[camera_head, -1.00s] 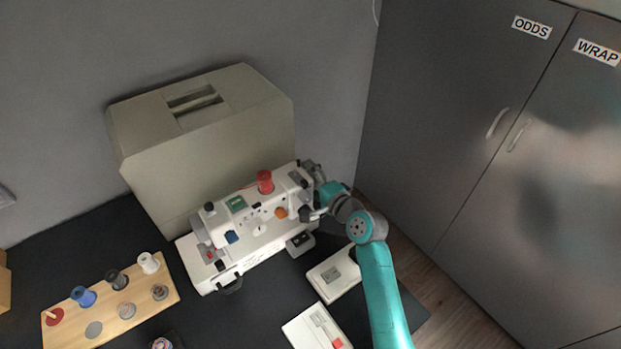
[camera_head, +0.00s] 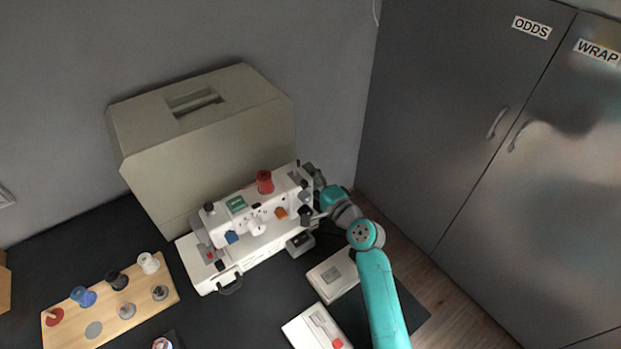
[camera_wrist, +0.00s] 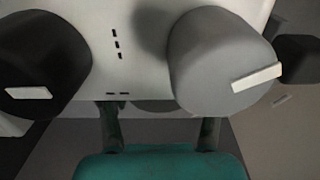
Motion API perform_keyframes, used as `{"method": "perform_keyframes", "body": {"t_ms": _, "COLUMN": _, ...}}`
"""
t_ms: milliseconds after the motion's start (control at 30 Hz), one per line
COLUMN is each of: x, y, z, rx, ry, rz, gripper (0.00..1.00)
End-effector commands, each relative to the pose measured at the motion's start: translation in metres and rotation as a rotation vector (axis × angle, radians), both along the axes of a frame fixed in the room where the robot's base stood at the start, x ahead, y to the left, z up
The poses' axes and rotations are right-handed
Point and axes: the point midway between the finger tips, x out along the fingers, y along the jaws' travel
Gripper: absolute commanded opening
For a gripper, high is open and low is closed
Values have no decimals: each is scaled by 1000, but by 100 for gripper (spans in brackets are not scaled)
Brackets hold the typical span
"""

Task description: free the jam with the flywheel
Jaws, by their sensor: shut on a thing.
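A white sewing machine (camera_head: 250,222) stands on the dark table, with a red spool (camera_head: 265,182) on top. My gripper (camera_head: 319,184) is at the machine's right end, around the flywheel (camera_head: 309,170), which is mostly hidden behind it in the head view. In the wrist view, my two dark fingers (camera_wrist: 158,118) stand either side of a grey rounded edge, seemingly the flywheel (camera_wrist: 155,105), and are shut on it. A black knob (camera_wrist: 38,62) and a grey knob (camera_wrist: 222,62), each with a white mark, face the wrist camera. The jam itself cannot be made out.
A beige machine cover (camera_head: 205,140) stands behind the machine. A wooden spool board (camera_head: 110,305) lies at the left. Two white boxes, one (camera_head: 335,273) nearer the machine and one (camera_head: 317,328) in front, lie below the arm. Grey cabinets (camera_head: 470,130) stand at the right.

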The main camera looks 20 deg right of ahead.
Motion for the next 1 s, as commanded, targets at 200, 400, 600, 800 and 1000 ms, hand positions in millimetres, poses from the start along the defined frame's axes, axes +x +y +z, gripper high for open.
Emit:
{"method": "perform_keyframes", "body": {"t_ms": 200, "x": 0, "y": 0, "z": 0, "rx": 1, "ry": -2, "rz": 0, "gripper": 30}}
{"method": "perform_keyframes", "body": {"t_ms": 400, "x": 0, "y": 0, "z": 0, "rx": 1, "ry": -2, "rz": 0, "gripper": 90}}
{"method": "perform_keyframes", "body": {"t_ms": 600, "x": 0, "y": 0, "z": 0, "rx": 0, "ry": -1, "rz": -1, "gripper": 90}}
{"method": "perform_keyframes", "body": {"t_ms": 800, "x": -5, "y": -2, "z": 0, "rx": 1, "ry": -1, "rz": -2, "gripper": 90}}
{"method": "perform_keyframes", "body": {"t_ms": 1000, "x": -32, "y": -11, "z": 0, "rx": 1, "ry": 0, "rz": -4, "gripper": 90}}
